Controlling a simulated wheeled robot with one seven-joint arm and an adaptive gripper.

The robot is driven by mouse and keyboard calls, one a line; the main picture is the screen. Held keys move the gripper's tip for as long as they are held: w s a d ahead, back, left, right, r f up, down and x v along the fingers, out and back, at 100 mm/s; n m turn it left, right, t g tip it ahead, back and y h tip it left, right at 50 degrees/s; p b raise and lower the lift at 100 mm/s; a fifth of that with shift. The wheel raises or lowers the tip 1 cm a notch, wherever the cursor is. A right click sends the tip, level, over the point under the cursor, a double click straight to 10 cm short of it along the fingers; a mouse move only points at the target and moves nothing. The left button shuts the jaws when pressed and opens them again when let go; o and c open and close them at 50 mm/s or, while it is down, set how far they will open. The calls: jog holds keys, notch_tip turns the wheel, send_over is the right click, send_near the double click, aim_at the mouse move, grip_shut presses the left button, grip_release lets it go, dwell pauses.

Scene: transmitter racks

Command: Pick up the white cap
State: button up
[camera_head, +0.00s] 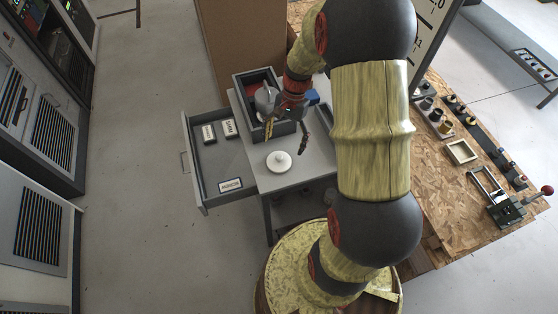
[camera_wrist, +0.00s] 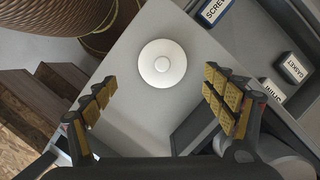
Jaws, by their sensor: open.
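The white cap (camera_head: 279,161) is a round disc with a small raised knob. It lies on the grey top of a small cabinet (camera_head: 308,172), between the open drawer and my arm. In the wrist view the white cap (camera_wrist: 162,63) sits on the grey surface, ahead of and roughly centred between my fingers. My gripper (camera_head: 286,131) is open and empty above the cabinet top, behind the cap in the head view. In the wrist view the padded fingertips of my gripper (camera_wrist: 160,100) are spread wide, with nothing between them.
The open drawer (camera_head: 194,178) at the left holds small labelled boxes (camera_head: 229,128). A grey bin (camera_head: 240,88) with dark and red contents stands at the back of the cabinet top, close to my gripper. A wooden workbench (camera_head: 430,180) with switches lies right. Cabinet top around the cap is clear.

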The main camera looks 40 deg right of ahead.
aim_at(280, 156)
jog(key=b+x, duration=0.1)
jog(key=x, duration=0.3)
jog(key=b+x, duration=0.1)
jog(key=x, duration=0.2)
jog(key=shift+a+r+b, duration=0.15)
jog(key=shift+a+b, duration=0.15)
jog(key=shift+a, duration=0.05)
jog(key=shift+c, duration=0.6)
jog(key=c, duration=1.3)
